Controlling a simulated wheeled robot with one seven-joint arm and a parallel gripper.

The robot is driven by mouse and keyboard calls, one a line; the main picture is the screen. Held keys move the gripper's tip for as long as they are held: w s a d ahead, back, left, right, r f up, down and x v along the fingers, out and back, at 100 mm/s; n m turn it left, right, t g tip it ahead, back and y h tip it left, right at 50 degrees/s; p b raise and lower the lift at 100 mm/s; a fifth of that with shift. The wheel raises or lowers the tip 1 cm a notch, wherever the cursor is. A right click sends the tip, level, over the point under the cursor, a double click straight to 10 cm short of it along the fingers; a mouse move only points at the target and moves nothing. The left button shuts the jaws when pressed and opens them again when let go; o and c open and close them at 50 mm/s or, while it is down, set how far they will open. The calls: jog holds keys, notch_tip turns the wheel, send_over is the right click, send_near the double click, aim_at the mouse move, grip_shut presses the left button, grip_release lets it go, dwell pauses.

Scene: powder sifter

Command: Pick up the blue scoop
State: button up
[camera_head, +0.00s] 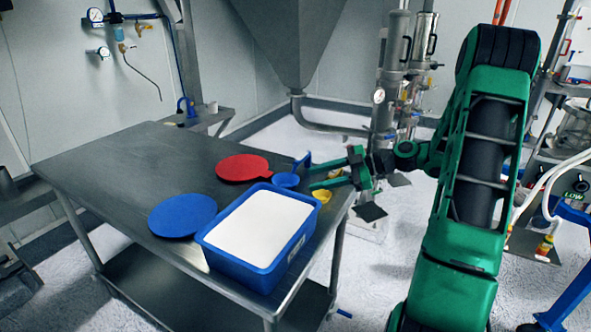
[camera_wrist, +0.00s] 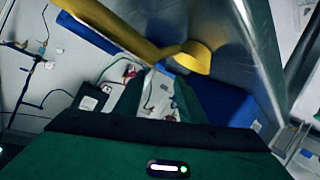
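The blue scoop (camera_head: 286,180) lies on the steel table near its right edge, in the head view. Its round bowl sits behind the blue tub, with the handle rising up and to the right. My gripper (camera_head: 311,177) reaches in from the right, its two green fingers spread apart and pointing left at the scoop. The fingertips are just right of the bowl and below the handle. Nothing shows between them; whether they touch the scoop is too small to tell. In the wrist view I cannot make out the blue scoop with certainty.
A blue tub (camera_head: 206,243) of white powder stands at the front. A yellow scoop (camera_head: 322,196) lies close by the gripper; yellow also shows in the wrist view (camera_wrist: 195,57). A red disc (camera_head: 242,167) and a blue disc (camera_head: 182,215) lie left. The table's far left is clear.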

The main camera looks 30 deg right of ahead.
jog(key=x, duration=0.2)
jog(key=shift+w+a+f, duration=0.1)
jog(key=shift+w+f, duration=0.1)
jog(key=shift+w, duration=0.05)
jog(key=shift+x, duration=2.65)
jog(key=shift+f, duration=0.1)
grip_shut()
